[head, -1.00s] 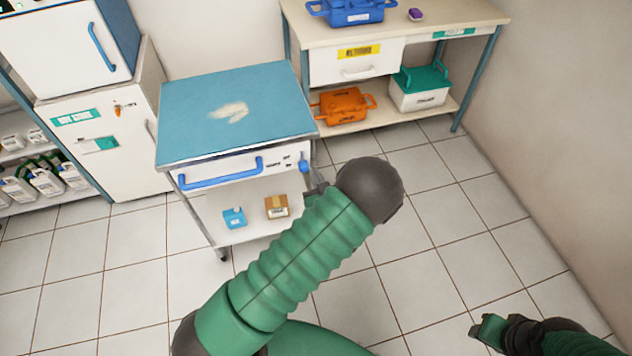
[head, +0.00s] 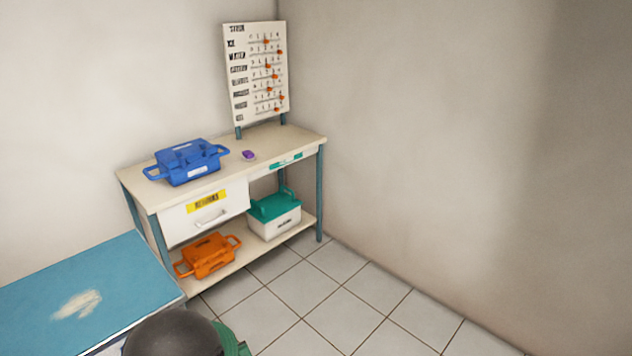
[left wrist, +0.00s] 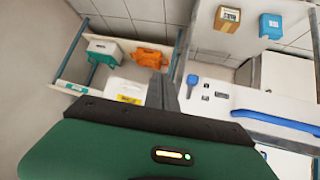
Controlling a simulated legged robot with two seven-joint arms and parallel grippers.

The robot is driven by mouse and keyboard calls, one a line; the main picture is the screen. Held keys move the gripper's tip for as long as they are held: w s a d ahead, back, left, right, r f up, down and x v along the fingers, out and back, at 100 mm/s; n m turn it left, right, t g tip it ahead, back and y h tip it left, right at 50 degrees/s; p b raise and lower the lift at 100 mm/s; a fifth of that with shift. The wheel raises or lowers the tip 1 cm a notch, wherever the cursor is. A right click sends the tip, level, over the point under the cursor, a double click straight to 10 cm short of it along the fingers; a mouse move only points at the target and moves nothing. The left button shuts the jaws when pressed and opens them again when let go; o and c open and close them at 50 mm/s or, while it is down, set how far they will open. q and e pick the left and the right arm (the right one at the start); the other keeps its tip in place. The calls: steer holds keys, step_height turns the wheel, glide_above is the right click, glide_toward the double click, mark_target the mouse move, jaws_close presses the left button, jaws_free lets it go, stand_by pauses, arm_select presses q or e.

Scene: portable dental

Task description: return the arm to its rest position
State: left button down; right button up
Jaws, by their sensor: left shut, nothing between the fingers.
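My left arm shows at the bottom edge of the head view as a dark rounded joint (head: 172,335) with a bit of green beside it. It stands in front of the blue-topped cart's right corner. The left gripper is hidden in the head view. In the left wrist view my left gripper (left wrist: 162,93) shows as dark fingers, shut and empty, in front of the cart's white drawer front and the bench. My right arm and gripper are in neither current view.
The blue-topped cart (head: 120,270) is at lower left. The bench (head: 225,172) holds a blue case (head: 188,162), a purple item (head: 248,155) and a sliding-marker board (head: 257,75). An orange case (head: 210,256) and a teal-lidded box (head: 274,220) sit on its lower shelf. Floor at right is clear.

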arm_select(q)
steer(key=s+d+r+m+g+h, duration=0.3)
steer(key=s+m, duration=0.1)
steer(key=s, duration=0.5)
steer(key=s+d+r+m+g+h, duration=0.2)
steer(key=s+d+r+m+g, duration=0.15)
steer(key=s, duration=0.55)
steer(key=p+v, duration=1.2)
steer(key=shift+w+r, duration=0.2)
steer(key=shift+w, duration=0.2)
